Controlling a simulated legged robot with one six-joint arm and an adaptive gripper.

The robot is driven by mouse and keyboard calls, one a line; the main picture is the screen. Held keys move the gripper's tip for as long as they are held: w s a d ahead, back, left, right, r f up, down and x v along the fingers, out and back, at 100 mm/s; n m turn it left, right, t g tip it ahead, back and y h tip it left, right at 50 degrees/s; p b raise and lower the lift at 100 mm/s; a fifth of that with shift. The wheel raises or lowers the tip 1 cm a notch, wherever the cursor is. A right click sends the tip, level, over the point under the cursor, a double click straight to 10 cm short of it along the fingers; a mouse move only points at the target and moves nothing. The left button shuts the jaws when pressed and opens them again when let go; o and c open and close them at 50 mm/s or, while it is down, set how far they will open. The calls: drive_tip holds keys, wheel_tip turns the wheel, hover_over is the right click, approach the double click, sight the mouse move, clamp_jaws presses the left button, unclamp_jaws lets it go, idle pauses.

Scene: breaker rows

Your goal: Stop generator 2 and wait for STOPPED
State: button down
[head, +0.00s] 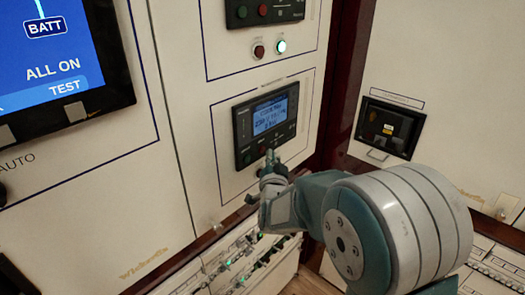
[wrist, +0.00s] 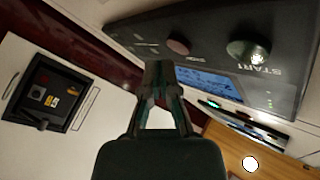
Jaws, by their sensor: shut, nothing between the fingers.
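A dark controller (head: 240,128) with a lit blue screen (head: 270,114) is mounted on the white wall panel in the head view. Its screen text is too small to read. The wrist view shows this controller (wrist: 292,85) close up, with a green button (wrist: 248,51) by the word START and a red button (wrist: 178,45). My gripper (head: 270,157) is shut and empty at the controller's lower edge. In the wrist view my shut fingertips (wrist: 160,68) lie just below the red button in the picture; I cannot tell whether they touch the controller.
Another controller (head: 263,9) sits above, with a dark red lamp (head: 259,51) and a lit lamp (head: 281,46) under it. A large display (head: 50,60) is at left. A black recessed switch unit (head: 388,128) is at right. Breaker rows (head: 238,262) run below.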

drive_tip(key=shift+s+d, duration=0.75)
drive_tip(key=shift+d, duration=0.25)
drive_tip(key=shift+s+d, duration=0.75)
drive_tip(key=shift+d, duration=0.25)
drive_tip(key=s+d+n+g, duration=0.2)
drive_tip(key=s+d+g, duration=0.2)
drive_tip(key=s, duration=0.6)
drive_tip(key=s+d+n+g+h, duration=0.1)
drive_tip(key=s+d+g, duration=0.4)
drive_tip(key=s, duration=0.6)
drive_tip(key=s+d+n+g+h, duration=0.1)
drive_tip(key=s+d+n+g, duration=0.2)
drive_tip(key=s, duration=0.8)
drive_tip(key=d+g, duration=0.1)
drive_tip(key=d, duration=0.1)
drive_tip(key=shift+d+r+g, duration=0.15)
drive_tip(key=shift+d+g, duration=0.25)
